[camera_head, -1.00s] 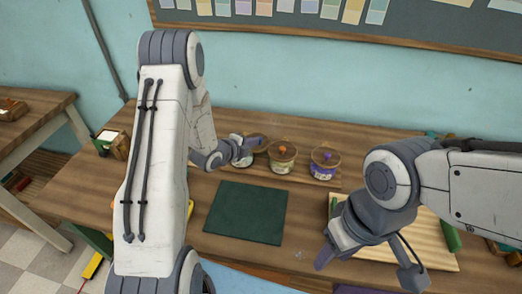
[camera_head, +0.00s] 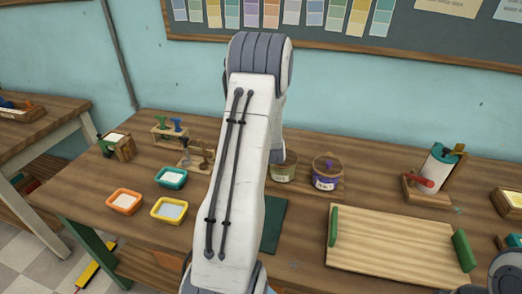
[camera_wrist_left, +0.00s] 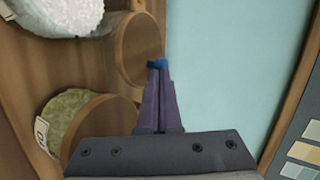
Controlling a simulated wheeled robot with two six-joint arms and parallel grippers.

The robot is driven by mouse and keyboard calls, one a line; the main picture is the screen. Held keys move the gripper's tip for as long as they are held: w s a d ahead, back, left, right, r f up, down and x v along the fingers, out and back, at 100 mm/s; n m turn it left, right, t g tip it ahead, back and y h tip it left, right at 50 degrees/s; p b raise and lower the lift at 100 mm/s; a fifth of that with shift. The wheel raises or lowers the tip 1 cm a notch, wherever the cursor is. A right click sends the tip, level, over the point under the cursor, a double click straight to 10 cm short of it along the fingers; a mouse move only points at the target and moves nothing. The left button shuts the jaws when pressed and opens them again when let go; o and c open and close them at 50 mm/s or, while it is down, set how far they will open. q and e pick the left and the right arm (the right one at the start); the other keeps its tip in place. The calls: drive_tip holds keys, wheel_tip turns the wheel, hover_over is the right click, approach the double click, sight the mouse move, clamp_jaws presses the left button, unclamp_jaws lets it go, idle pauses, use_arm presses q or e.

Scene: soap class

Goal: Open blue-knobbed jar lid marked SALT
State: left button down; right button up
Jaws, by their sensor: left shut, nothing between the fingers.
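In the left wrist view my left gripper (camera_wrist_left: 160,72) is shut and empty, its purple fingers together. A small blue knob (camera_wrist_left: 153,65) shows right at the fingertips; touching or only overlapping, I cannot tell. A round wooden lid (camera_wrist_left: 132,48) is just left of the knob. A jar with pale, grainy white contents (camera_wrist_left: 55,14) is at the upper left, cut off by the frame. A strip of brown shows between jar and lid, so the lid looks apart from it. In the head view my left arm hides this jar and the gripper. No SALT label is readable.
A jar with olive contents (camera_wrist_left: 62,112) has a wooden lid close by. The purple-knobbed jar (camera_head: 324,182) stands right of it in the head view. A wooden board with green handles (camera_head: 390,240) lies at right, small coloured trays (camera_head: 124,202) at left.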

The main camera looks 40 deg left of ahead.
use_arm(q)
drive_tip(key=shift+w+a, duration=0.1)
drive_tip(key=shift+w, duration=0.3)
idle(0.5)
drive_tip(key=shift+s+a, duration=0.5)
drive_tip(key=shift+s, duration=0.1)
drive_tip(key=w+d+v, duration=0.1)
drive_tip(key=v, duration=0.5)
drive_tip(key=d+v, duration=0.1)
drive_tip(key=v, duration=0.6)
drive_tip(key=shift+w+d+f, duration=0.2)
drive_tip(key=shift+d+f, duration=0.1)
drive_tip(key=shift+d, duration=0.2)
